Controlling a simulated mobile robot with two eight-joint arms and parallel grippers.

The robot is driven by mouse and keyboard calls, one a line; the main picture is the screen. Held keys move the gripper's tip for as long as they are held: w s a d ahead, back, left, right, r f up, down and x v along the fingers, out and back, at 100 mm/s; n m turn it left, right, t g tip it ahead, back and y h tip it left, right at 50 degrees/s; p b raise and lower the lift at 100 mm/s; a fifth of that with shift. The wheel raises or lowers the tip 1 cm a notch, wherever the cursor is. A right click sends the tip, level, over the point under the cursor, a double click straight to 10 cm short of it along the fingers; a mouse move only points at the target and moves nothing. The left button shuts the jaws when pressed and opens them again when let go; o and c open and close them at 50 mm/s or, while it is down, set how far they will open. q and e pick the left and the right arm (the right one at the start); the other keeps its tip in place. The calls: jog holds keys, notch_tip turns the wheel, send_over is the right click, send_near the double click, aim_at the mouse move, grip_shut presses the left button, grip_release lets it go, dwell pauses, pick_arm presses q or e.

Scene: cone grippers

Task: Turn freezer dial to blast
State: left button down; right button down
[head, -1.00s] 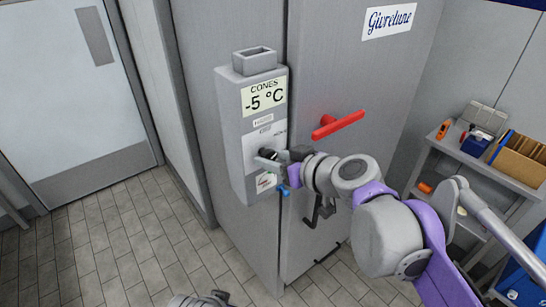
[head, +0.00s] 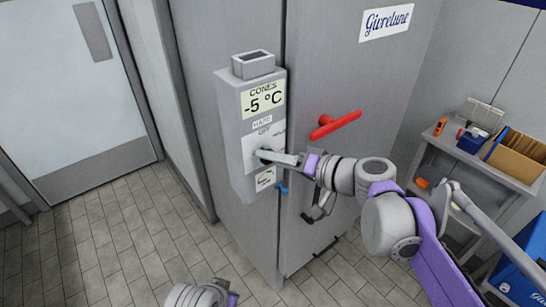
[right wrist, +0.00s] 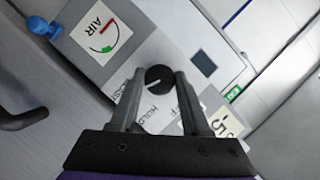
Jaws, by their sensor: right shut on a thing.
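The freezer dial is a black round knob (right wrist: 158,79) with a white pointer line, on the white plate of the grey control box (head: 236,135). My right gripper (head: 266,156) reaches it from the right, its fingers shut on the dial's two sides. In the right wrist view the gripper (right wrist: 158,82) has one finger either side of the knob. The pointer line slants left and slightly down there, towards a label partly hidden by the left finger. HOLD shows below the knob. Part of my left arm shows at the bottom edge; its fingers are out of frame.
The box display (head: 263,99) reads -5 °C. A red handle (head: 336,124) sticks out of the freezer door right of the box, above my right arm. A blue valve (head: 282,189) sits below the dial. A grey shelf cart (head: 480,160) stands at the right. The tiled floor at left is clear.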

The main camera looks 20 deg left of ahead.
jog(key=shift+m+y, duration=0.4)
jog(key=shift+m, duration=0.3)
jog(key=shift+c, duration=1.9)
grip_release()
jog(key=shift+d, duration=0.15)
jog(key=v, duration=1)
jog(key=shift+d, duration=0.3)
